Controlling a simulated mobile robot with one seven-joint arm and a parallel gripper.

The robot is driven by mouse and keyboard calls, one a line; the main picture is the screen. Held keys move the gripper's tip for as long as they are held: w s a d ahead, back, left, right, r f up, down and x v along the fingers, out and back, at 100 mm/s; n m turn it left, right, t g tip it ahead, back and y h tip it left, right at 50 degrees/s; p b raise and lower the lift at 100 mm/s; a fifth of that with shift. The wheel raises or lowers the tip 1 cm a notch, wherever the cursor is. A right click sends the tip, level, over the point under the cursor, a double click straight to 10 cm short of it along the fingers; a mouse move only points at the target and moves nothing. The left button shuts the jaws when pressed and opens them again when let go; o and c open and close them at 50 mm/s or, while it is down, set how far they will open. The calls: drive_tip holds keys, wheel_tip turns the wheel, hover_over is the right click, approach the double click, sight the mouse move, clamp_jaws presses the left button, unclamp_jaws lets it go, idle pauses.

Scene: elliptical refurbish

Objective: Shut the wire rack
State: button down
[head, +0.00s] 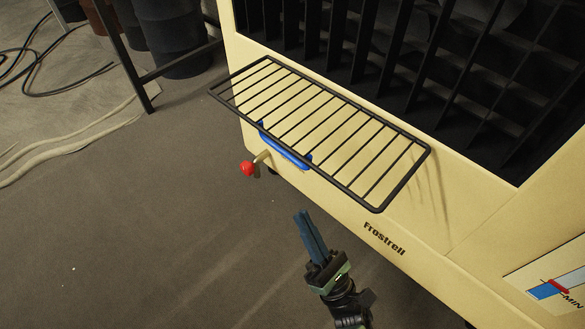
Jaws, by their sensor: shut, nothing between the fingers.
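The wire rack (321,126) is a black frame with several parallel bars. It stands out from the front of a cream cabinet (460,205), below the dark slatted opening, so it is folded down and open. My gripper (302,214) is in front of the cabinet, below the rack in the picture and apart from it. Its blue-grey fingers are together with nothing between them, pointing up toward the rack. Whether the gripper is lower than the rack in height I cannot tell.
A black metal leg frame (146,92) and dark cables (40,65) are at upper left. The grey floor (130,240) at left is mostly clear.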

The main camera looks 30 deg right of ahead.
sight(282, 153)
drive_tip(key=shift+w+r, duration=0.85)
drive_tip(key=shift+r, duration=0.6)
drive_tip(key=shift+w+r, duration=0.85)
drive_tip(key=shift+r, duration=0.65)
drive_tip(key=shift+w+r, duration=0.85)
drive_tip(key=shift+r, duration=0.6)
